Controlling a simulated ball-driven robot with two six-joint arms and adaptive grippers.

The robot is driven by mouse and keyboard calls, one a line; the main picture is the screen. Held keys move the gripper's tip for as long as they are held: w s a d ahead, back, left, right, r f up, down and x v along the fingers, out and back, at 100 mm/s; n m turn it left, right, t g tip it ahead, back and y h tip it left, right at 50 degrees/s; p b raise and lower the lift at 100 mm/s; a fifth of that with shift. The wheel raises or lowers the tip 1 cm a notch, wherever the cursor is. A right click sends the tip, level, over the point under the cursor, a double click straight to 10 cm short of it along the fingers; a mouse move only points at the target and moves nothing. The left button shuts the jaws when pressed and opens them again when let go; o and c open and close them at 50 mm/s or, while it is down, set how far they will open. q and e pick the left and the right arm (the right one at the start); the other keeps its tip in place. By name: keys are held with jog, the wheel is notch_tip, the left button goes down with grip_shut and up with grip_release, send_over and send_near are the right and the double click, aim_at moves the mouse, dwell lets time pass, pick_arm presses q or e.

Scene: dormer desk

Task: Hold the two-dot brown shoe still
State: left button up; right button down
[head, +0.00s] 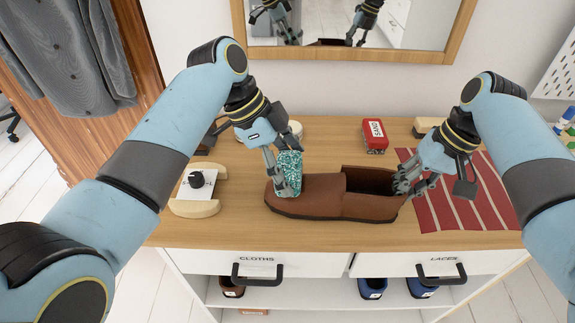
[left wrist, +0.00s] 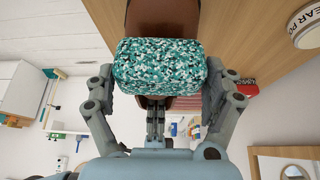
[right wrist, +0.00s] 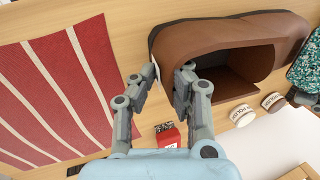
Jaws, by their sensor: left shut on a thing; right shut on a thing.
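A brown shoe (head: 325,204) lies on the desk top, toe to the left and opening to the right. Its dots do not show in these views. My right gripper (head: 402,184) is shut on the shoe's heel wall, one finger inside the opening and one outside. The right wrist view shows the shoe (right wrist: 215,45) and the right gripper (right wrist: 170,70) at its rim. My left gripper (head: 283,172) is shut on a teal and white speckled sponge or cloth (head: 289,172), which is over the toe; it fills the left wrist view's middle (left wrist: 160,66).
A red striped mat (head: 455,200) lies right of the shoe. A red tin (head: 374,135) and a brush (head: 427,126) stand behind. A wooden stand with a black knob (head: 197,180) is at left. Drawers labelled CLOTHS (head: 275,266) and LACES (head: 436,264) are below.

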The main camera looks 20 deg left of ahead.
pick_arm(q)
jog(key=shift+a+r, duration=0.2)
jog(key=shift+r, duration=2.45)
pick_arm(e)
jog(key=c, duration=1.3)
grip_release()
jog(key=v, duration=1.2)
